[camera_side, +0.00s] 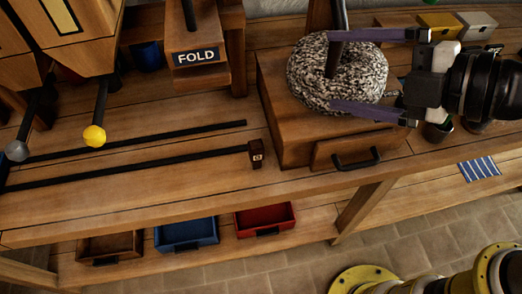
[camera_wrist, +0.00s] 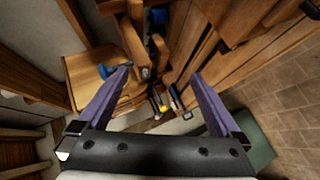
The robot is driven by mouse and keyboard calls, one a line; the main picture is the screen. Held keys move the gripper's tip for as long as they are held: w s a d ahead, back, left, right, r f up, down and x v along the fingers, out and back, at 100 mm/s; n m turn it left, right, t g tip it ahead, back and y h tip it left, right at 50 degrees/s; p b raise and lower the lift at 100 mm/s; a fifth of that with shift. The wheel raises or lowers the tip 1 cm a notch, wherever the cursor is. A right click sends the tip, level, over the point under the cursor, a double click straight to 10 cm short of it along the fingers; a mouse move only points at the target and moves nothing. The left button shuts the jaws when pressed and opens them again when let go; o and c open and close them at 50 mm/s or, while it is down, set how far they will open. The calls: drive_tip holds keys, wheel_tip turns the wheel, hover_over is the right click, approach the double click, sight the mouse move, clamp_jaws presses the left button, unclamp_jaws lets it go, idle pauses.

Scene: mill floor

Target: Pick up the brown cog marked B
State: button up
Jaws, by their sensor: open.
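I cannot make out a brown cog marked B in either view. My gripper (camera_side: 332,70) reaches in from the right in the side view, its two purple fingers spread wide. In the picture the fingers cross the far and near sides of a speckled grey ring (camera_side: 306,78); I cannot tell how far above it they are. The wrist view shows the open fingers of my gripper (camera_wrist: 160,73) with nothing held between them. The ring sits around a dark post on a wooden drawer box (camera_side: 290,140).
A small dark brown block (camera_side: 257,155) with a pale mark stands at the end of a black rail. A FOLD sign (camera_side: 197,57) hangs at upper left. Brown, blue (camera_side: 187,232) and red (camera_side: 265,218) bins sit below. The bench front (camera_side: 150,195) is clear.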

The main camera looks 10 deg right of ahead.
drive_tip(key=s+a+f+n+t, duration=0.1)
drive_tip(key=a+f+n, duration=0.1)
drive_tip(key=a+n, duration=0.25)
approach(263, 152)
drive_tip(key=shift+w+a+f+m, duration=0.25)
drive_tip(key=shift+w+a+f, duration=0.25)
drive_tip(key=shift+w+f, duration=0.1)
drive_tip(key=shift+x, duration=3.4)
drive_tip(key=shift+w+r, duration=0.1)
drive_tip(key=shift+r, duration=0.05)
drive_tip(key=c, duration=1.4)
drive_tip(key=shift+r, duration=0.15)
